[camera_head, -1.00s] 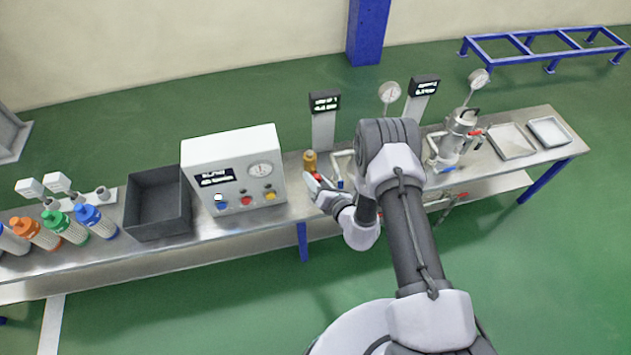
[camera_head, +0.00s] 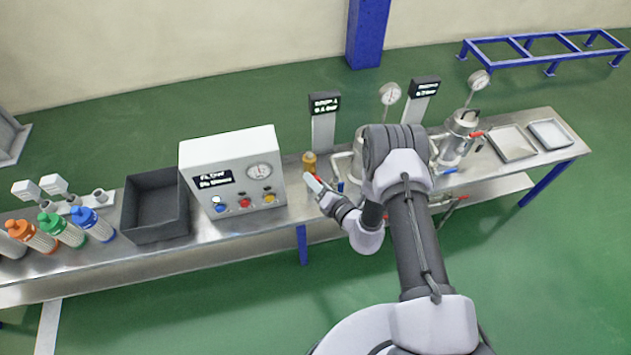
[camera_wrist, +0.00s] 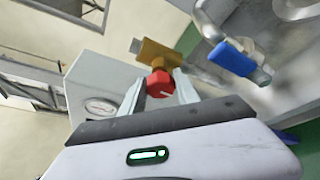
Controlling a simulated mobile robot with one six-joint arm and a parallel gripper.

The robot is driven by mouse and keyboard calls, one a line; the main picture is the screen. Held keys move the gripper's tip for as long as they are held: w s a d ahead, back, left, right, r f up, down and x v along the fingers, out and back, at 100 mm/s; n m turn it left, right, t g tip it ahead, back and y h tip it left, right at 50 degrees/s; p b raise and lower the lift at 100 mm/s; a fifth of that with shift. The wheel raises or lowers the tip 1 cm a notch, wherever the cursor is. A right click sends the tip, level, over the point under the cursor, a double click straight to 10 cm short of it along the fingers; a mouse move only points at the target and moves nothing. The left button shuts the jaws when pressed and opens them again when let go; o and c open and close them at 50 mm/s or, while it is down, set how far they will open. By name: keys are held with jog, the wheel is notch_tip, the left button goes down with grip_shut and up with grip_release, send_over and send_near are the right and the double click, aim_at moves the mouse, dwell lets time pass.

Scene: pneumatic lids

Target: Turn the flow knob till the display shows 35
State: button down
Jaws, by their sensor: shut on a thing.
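The red flow knob (camera_wrist: 160,84) with a white mark sits on the front of a brass valve (camera_wrist: 158,54). The brass valve (camera_head: 310,161) also shows in the head view, right of the white control box. My gripper (camera_wrist: 159,90) is shut on the red knob, with one finger on each side. A dark display (camera_head: 325,103) stands on a post behind the valve. Another display (camera_head: 216,178) is on the control box. Their digits are too blurred to read.
The white control box (camera_head: 232,153) with a gauge and coloured buttons stands close left of my gripper. A pipe with a blue handle (camera_wrist: 232,59) is close to the right in the wrist view. A black bin (camera_head: 157,205) and bottles stand farther left.

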jog(key=c, duration=0.9)
grip_release()
jog(key=p+v, duration=0.5)
jog(key=v, duration=1.2)
jog(key=shift+d+p, duration=0.15)
jog(key=shift+p, duration=0.2)
jog(key=shift+r, duration=0.1)
